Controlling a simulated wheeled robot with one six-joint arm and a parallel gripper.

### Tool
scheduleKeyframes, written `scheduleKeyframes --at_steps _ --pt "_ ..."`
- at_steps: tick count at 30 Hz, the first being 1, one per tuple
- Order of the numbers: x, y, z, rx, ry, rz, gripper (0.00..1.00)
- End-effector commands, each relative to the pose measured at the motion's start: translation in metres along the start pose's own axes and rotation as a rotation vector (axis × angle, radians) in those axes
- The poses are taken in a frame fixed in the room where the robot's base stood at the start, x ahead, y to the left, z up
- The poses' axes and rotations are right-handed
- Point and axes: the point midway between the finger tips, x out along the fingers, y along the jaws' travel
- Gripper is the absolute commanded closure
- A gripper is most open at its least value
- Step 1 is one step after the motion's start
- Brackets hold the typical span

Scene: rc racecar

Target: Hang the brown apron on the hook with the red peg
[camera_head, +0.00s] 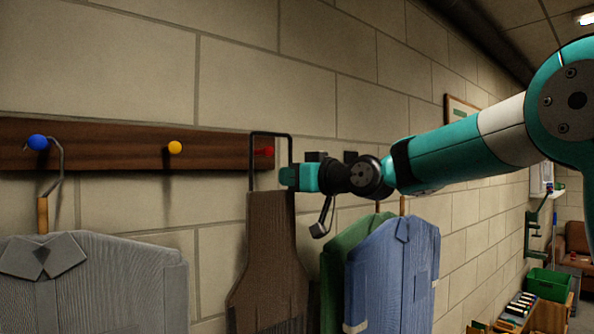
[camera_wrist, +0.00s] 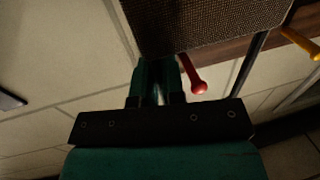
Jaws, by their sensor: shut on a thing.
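The brown apron (camera_head: 268,255) hangs upright from my gripper (camera_head: 289,178), with its stiff dark neck loop (camera_head: 271,133) standing above it. My gripper is shut at the loop's right side, near the apron's top corner. The red peg (camera_head: 264,151) shows inside the loop's outline at the rack's right end. I cannot tell whether the loop is around the peg or only in front of it. In the wrist view the red peg (camera_wrist: 196,86) sticks out just right of my gripper (camera_wrist: 157,75), and the brown cloth (camera_wrist: 200,22) fills the top.
The wooden rack (camera_head: 110,145) also has a blue peg (camera_head: 38,142) with a grey garment (camera_head: 110,285) on a hanger, and a bare yellow peg (camera_head: 174,147). A blue garment (camera_head: 392,270) and a green one (camera_head: 340,255) hang close right of the apron.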

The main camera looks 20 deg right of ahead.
Motion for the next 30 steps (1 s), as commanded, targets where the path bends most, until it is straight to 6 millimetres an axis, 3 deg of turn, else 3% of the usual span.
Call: scheduleKeyframes --at_steps 17,30 --pt "0.036 0.007 -0.002 0.0 0.002 0.0 1.0" --pt "0.05 0.01 0.017 0.0 0.003 0.0 1.0"
